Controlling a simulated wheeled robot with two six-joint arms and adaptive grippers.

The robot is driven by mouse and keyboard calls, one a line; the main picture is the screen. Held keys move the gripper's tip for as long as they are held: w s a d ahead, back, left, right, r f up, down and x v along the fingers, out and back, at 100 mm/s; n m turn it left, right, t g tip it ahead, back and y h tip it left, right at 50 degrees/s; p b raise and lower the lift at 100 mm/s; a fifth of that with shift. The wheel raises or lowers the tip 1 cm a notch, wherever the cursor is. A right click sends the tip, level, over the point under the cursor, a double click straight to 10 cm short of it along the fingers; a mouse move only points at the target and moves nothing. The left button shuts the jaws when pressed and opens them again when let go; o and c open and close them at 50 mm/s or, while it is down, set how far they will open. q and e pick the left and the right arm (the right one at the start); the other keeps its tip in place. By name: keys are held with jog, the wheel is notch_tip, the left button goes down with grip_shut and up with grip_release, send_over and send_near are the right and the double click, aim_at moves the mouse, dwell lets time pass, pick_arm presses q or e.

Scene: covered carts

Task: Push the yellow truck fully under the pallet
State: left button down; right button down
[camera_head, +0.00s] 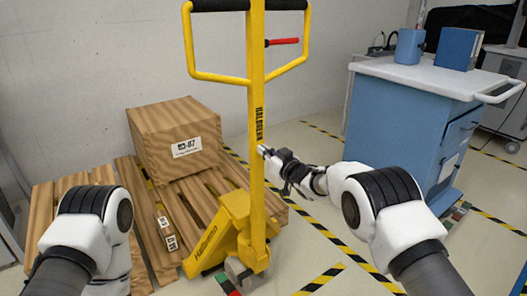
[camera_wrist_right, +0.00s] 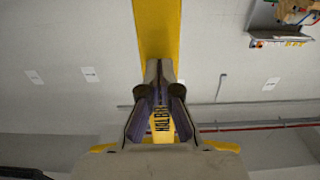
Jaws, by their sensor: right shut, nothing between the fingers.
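The yellow pallet truck (camera_head: 215,236) stands at the front edge of the wooden pallet (camera_head: 155,238). Its body lies low over the front slats' edge, and its forks are hidden, so I cannot tell how far in they are. Its tall yellow post (camera_head: 257,120) stands upright, with a loop handle at the top. My right gripper (camera_head: 264,151) is shut and empty, with its tips at the right side of the post; contact is unclear. In the right wrist view the shut fingers (camera_wrist_right: 160,72) lie in front of the yellow post (camera_wrist_right: 157,28). My left gripper is out of view.
A wooden box (camera_head: 174,138) sits on the pallet's back part. A blue cart (camera_head: 405,125) with a white top stands at the right, with a blue jug and box on it. Yellow-black tape marks the floor; the floor between truck and cart is open.

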jog(key=p+v, duration=0.4)
jog(key=v, duration=0.2)
jog(key=shift+s+d, duration=0.25)
jog(key=shift+s, duration=0.05)
